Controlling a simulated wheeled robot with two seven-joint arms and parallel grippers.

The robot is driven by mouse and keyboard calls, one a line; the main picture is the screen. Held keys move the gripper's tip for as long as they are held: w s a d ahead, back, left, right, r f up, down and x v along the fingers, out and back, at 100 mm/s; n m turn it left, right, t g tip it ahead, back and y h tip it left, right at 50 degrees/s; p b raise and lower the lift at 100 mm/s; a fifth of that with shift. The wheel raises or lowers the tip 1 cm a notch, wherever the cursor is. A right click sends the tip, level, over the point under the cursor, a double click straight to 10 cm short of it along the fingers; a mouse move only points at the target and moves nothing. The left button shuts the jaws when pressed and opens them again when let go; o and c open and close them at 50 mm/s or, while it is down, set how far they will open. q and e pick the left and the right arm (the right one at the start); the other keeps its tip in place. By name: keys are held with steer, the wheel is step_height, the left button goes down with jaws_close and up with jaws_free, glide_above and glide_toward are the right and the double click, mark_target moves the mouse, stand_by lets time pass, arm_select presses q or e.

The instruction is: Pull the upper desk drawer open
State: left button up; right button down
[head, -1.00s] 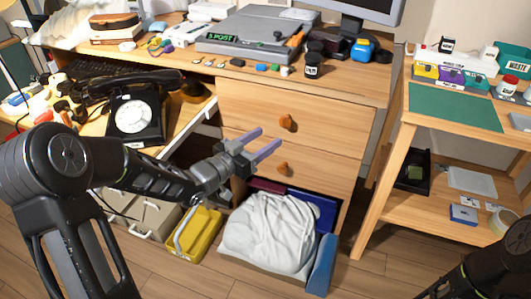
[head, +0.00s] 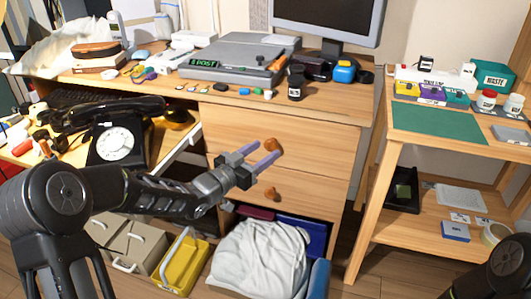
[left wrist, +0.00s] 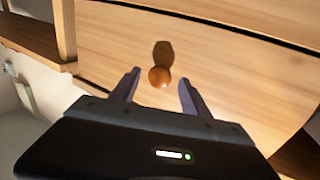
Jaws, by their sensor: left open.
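The upper desk drawer (head: 315,140) has a plain pale wood front with a round orange-brown knob (head: 272,144). It looks shut, flush with the drawer below. My left gripper (head: 268,149) is open in front of this knob, its two purple-grey fingers pointing at the drawer front. In the left wrist view, the knob (left wrist: 160,78) lies between the open fingertips (left wrist: 158,80), with a gap on both sides. I cannot tell how far the fingertips reach past it. My right gripper is out of view; only part of my right arm shows at the lower right.
A second drawer with a similar knob (head: 273,193) is just below. Under it is an open bottom space with a white bag (head: 258,258). A black dial phone (head: 117,145) stands left. A yellow bin (head: 183,268) is on the floor. A wooden side table (head: 375,190) stands right.

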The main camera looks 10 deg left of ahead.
arm_select(q)
steer(key=shift+x, duration=0.8)
jaws_close()
stand_by(0.9)
